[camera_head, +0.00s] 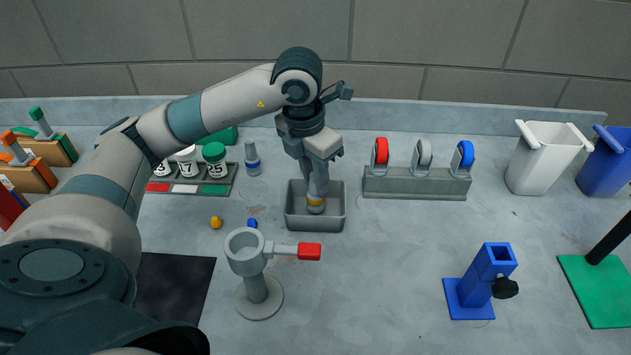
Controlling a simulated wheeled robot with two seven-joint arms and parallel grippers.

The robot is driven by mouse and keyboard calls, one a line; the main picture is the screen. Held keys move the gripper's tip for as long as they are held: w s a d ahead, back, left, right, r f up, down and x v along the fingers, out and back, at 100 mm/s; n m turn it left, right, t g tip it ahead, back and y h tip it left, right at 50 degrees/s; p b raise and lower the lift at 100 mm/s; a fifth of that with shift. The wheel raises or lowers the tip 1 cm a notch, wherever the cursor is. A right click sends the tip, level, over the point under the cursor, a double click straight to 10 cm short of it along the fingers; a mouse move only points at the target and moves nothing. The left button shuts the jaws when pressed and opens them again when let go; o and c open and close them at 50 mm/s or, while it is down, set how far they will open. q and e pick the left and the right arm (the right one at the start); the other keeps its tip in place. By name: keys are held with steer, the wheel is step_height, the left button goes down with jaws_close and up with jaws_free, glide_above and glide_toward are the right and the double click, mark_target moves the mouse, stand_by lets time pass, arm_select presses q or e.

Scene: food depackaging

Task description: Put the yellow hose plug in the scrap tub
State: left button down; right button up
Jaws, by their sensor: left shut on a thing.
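My left gripper (317,182) reaches in from the left and points down over the grey tub (289,221) in the middle of the bench. A small yellow piece (216,222) lies on the bench left of the tub. My right gripper is not in view.
A grey stand with a red handle (310,251) is just in front of the tub. The front middle bench is clear.

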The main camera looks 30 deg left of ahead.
mark_target(309, 198)
arm_select(q)
steer(key=shift+f, duration=0.85)
steer(key=shift+f, duration=0.15)
steer(key=c, duration=1.6)
jaws_free()
steer(key=shift+o, duration=0.2)
steer(key=shift+r, duration=0.2)
step_height(309, 198, up, 12)
steer(key=s+b, duration=0.1)
steer(key=shift+s+a, duration=0.2)
steer(key=shift+s, duration=0.2)
steer(key=shift+f, duration=0.1)
